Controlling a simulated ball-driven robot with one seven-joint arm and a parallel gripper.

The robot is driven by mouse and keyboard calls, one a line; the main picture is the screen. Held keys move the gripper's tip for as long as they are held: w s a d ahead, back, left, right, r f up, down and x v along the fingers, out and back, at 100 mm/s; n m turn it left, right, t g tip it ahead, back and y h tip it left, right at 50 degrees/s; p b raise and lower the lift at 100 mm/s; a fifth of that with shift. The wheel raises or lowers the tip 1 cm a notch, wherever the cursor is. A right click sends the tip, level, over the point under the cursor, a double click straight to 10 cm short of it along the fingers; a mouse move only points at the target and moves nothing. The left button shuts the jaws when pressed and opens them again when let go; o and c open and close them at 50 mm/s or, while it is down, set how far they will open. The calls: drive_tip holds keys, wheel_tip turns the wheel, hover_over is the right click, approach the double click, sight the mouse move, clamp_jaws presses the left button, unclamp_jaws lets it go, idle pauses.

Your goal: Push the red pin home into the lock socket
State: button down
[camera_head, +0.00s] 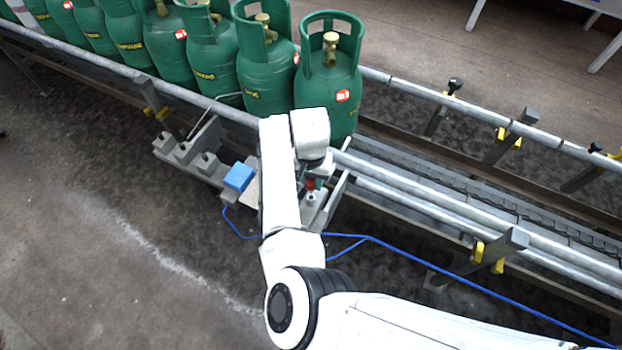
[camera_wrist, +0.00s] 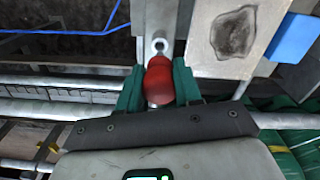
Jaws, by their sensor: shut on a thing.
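The red pin (camera_wrist: 159,82) is between the green fingers of my gripper (camera_wrist: 159,88) in the wrist view, which are shut on it. A round metal socket with a hole (camera_wrist: 159,46) shows just beyond the pin's far end. The pin looks roughly in line with it; I cannot tell whether its tip is inside. In the head view the red pin (camera_head: 311,183) is a small patch beside my wrist, and my gripper (camera_head: 318,180) is largely hidden by my arm. The socket's bracket (camera_head: 312,205) stands at the conveyor's near side.
Green gas cylinders (camera_head: 328,80) stand in a row on the conveyor behind my wrist. Rails (camera_head: 440,215) run along the conveyor. A blue box (camera_head: 239,177) sits left of my arm, on a metal frame. A blue cable (camera_head: 400,250) runs across the floor.

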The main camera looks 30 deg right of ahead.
sight(311, 192)
drive_tip(key=shift+r+p, duration=0.1)
drive_tip(key=shift+p, duration=0.2)
drive_tip(key=shift+f+b, duration=0.65)
drive_tip(key=shift+f, duration=0.6)
drive_tip(key=shift+p, duration=0.9)
idle(0.5)
drive_tip(key=shift+f+b, duration=1.35)
drive_tip(key=shift+f, duration=0.65)
drive_tip(key=c, duration=0.7)
unclamp_jaws()
wheel_tip(311, 192, up, 11)
drive_tip(key=p, duration=0.2)
drive_tip(key=shift+f+p, duration=0.1)
drive_tip(key=shift+p, duration=0.2)
